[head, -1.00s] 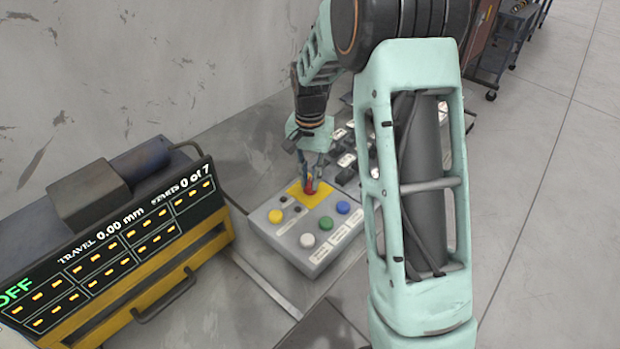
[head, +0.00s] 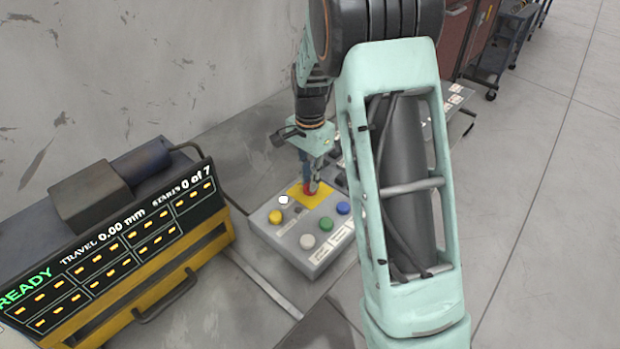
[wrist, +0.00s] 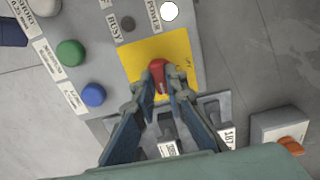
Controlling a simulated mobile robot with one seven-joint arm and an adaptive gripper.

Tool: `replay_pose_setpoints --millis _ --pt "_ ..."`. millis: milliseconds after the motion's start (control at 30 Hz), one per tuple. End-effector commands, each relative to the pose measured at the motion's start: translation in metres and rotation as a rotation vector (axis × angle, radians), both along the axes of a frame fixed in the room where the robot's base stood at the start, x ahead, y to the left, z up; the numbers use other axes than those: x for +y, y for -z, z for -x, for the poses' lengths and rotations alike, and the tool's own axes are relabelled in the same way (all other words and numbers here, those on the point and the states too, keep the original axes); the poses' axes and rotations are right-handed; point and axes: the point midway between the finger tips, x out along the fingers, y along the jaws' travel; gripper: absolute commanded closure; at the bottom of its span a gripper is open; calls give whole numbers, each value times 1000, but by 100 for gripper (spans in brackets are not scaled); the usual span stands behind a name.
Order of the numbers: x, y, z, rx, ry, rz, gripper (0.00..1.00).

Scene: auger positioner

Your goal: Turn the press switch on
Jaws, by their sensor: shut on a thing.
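The red switch (wrist: 158,76) stands on a yellow plate (wrist: 183,44) on the grey control box (head: 263,227). It shows partly behind the fingers in the head view. My gripper (wrist: 159,92) is shut on the red switch, with a finger on each side of it. In the head view my gripper (head: 312,186) reaches down onto the yellow plate from above. A white lamp marked POWER (wrist: 169,11) is lit, and the lamp marked BUSY (wrist: 127,23) is dark. The display (head: 120,240) at the left reads READY, TRAVEL 0.00 mm and STARTS 0 of 7.
A small grey box with an orange switch (wrist: 291,145) is at the lower right in the wrist view. Bare floor lies to the right.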

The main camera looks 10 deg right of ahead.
Motion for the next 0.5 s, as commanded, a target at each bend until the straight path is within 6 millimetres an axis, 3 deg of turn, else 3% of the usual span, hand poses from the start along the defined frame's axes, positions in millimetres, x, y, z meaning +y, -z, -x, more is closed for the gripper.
replay_pose_setpoints --millis 267,300,400,500 --pt "0 -1 -2 -4 3 -1 100" --pt "0 -1 -2 -4 3 -1 84" --pt "0 -1 -1 -4 2 0 73" --pt "0 -1 -1 -2 1 0 71"
